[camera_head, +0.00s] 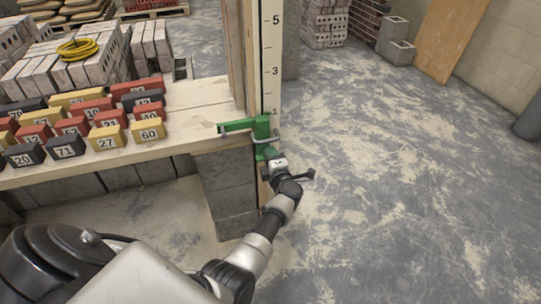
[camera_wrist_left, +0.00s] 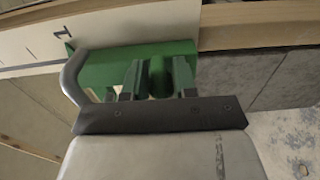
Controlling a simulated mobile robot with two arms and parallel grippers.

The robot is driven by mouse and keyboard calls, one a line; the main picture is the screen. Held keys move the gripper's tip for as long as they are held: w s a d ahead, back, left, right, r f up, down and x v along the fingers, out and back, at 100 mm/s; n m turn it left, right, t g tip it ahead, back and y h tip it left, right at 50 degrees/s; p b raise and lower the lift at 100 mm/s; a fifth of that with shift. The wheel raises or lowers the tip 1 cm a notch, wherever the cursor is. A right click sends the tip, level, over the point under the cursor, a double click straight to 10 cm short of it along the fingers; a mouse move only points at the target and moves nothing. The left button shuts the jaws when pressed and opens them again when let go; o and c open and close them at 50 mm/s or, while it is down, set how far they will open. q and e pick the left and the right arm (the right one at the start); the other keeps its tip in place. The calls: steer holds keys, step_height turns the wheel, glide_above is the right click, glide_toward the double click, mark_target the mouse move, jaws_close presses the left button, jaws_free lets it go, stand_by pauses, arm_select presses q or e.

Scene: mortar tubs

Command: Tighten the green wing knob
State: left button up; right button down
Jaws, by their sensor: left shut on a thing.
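A green clamp (camera_head: 248,126) sits at the bench's right end, against the upright post with a numbered scale (camera_head: 271,65). In the left wrist view the green clamp body (camera_wrist_left: 105,68) fills the middle, with a grey curved bar at its left. The green wing knob (camera_wrist_left: 158,76) shows between the fingers of my left gripper (camera_wrist_left: 158,82). In the head view my left gripper (camera_head: 270,154) is just below the clamp, shut on the knob, which it mostly hides there. My right gripper is not in view.
The bench (camera_head: 190,98) holds several numbered red, yellow and black blocks (camera_head: 108,137). Grey bricks and a yellow coiled hose (camera_head: 77,49) lie behind. The floor at right (camera_head: 400,190) is clear, with concrete blocks (camera_head: 394,43) and a leaning board (camera_head: 450,38) farther back.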

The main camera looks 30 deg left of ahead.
arm_select(q)
steer(key=o, duration=0.9)
steer(key=shift+d, duration=0.1)
